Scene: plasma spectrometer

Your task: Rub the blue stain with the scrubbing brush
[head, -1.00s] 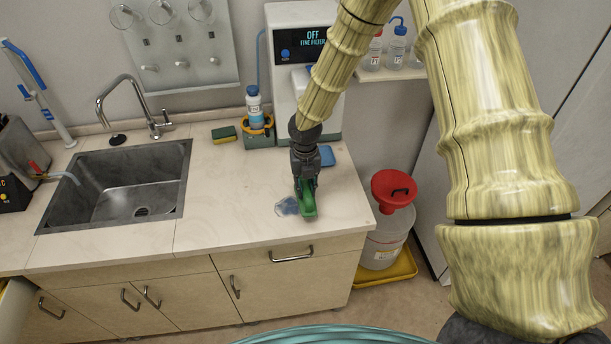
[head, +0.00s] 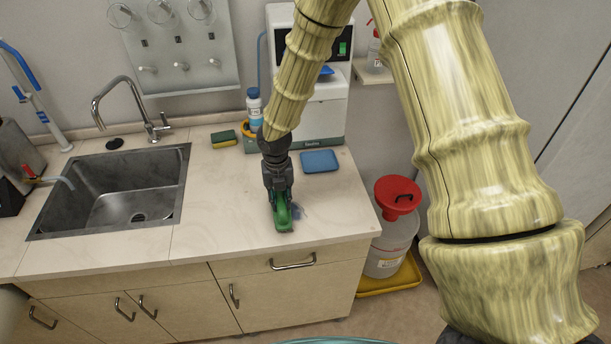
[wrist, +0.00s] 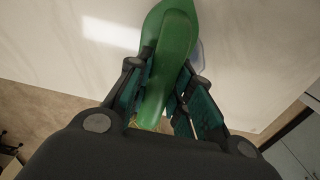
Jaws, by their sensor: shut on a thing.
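My gripper (head: 279,195) is shut on the green scrubbing brush (head: 283,215) and points down at the countertop near its front edge. In the wrist view the brush (wrist: 172,50) lies between the two fingers. The blue stain (head: 297,211) shows in part just right of the brush; the rest is hidden behind the brush and gripper. A faint bluish patch (wrist: 197,55) also shows beside the brush in the wrist view. The brush is at the counter surface, but I cannot tell whether its bristles touch it.
The sink (head: 115,190) is to the left. A blue pad (head: 320,161) lies behind the gripper, before the white machine (head: 320,110). A sponge (head: 223,138) and a bottle (head: 254,105) stand at the back. A red-lidded container (head: 393,235) is right of the counter.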

